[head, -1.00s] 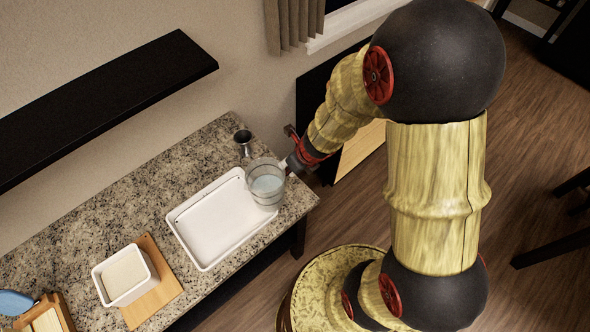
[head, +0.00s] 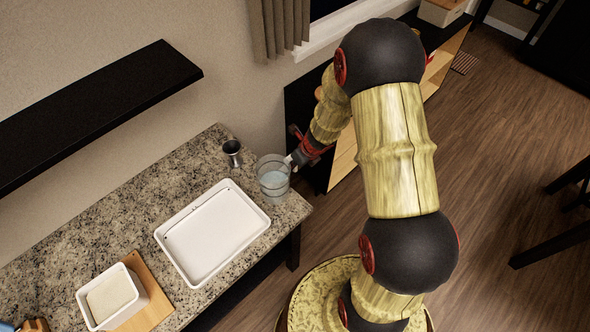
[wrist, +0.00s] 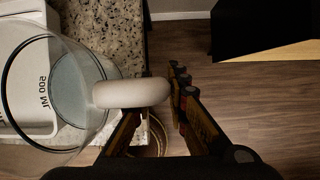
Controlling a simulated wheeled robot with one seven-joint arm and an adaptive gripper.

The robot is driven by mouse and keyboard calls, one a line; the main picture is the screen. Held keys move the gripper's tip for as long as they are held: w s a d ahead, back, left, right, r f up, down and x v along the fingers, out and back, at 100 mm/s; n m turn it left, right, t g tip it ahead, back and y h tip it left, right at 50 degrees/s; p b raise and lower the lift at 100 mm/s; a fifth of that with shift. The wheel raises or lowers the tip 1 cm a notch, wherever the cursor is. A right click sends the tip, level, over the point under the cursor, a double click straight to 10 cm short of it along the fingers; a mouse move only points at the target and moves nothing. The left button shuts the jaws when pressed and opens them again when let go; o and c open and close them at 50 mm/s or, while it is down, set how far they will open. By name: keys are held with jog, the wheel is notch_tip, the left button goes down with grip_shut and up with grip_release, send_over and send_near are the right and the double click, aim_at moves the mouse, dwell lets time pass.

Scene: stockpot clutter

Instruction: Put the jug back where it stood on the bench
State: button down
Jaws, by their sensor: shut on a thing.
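The jug (head: 273,178) is a clear glass vessel with pale liquid low inside. In the head view it is at the right end of the granite bench (head: 120,215), to the right of the white tray (head: 213,232). The wrist view shows the jug (wrist: 85,95) at the left, with "500 ML" lettering and a thick white handle (wrist: 131,93). My gripper (head: 293,160) is shut on the handle from the right; its fingers (wrist: 150,115) show below the handle in the wrist view. I cannot tell whether the jug's base touches the bench.
A dark metal cup (head: 232,152) stands close behind and left of the jug. A white square container (head: 112,297) sits on a wooden board (head: 152,290) at the lower left. A black shelf (head: 90,115) hangs on the wall above. The bench's right edge is close to the jug.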

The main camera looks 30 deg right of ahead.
jog(key=shift+f+b, duration=0.35)
jog(key=shift+f, duration=0.95)
jog(key=c, duration=1.7)
grip_release()
jog(key=shift+s, duration=0.1)
jog(key=shift+c, duration=0.2)
